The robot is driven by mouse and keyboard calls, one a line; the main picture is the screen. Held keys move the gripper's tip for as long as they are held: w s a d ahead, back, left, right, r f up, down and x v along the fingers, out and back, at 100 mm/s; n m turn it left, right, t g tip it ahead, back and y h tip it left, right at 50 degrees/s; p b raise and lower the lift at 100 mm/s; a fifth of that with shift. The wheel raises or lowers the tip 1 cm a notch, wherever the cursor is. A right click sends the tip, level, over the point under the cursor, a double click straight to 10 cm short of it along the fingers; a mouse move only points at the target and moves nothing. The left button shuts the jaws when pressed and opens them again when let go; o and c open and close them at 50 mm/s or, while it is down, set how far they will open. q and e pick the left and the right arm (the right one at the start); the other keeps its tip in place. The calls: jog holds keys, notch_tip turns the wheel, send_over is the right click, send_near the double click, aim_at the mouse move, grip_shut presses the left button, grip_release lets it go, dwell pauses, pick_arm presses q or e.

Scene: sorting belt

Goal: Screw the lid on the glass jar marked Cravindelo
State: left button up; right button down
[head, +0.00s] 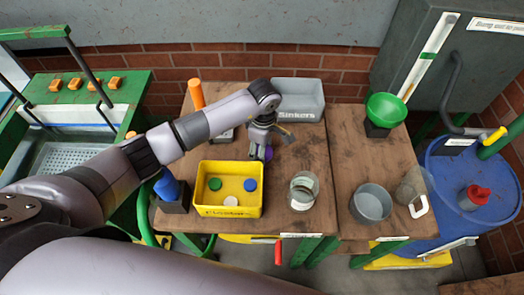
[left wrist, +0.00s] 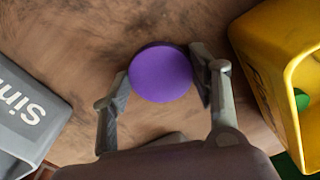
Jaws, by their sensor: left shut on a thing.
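My left gripper (head: 263,154) is shut on a round purple lid (left wrist: 160,73), with one finger on each side of it. In the head view the purple lid (head: 267,153) is mostly hidden by the gripper, over the wooden table behind the yellow bin. A clear glass jar (head: 303,191) stands on the table to the right of the yellow bin, nearer than the gripper and apart from it. No name can be read on the jar. My right gripper is in neither view.
The yellow bin (head: 229,211) holds green, blue and white discs. A grey bin marked Sinkers (head: 297,115) stands behind the gripper. A grey pot (head: 371,203), a glass mug (head: 414,186) and a green funnel (head: 385,109) stand to the right. Bare table lies between gripper and jar.

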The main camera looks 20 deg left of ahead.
pick_arm(q)
notch_tip(320, 180, up, 20)
jog(key=b, duration=0.4)
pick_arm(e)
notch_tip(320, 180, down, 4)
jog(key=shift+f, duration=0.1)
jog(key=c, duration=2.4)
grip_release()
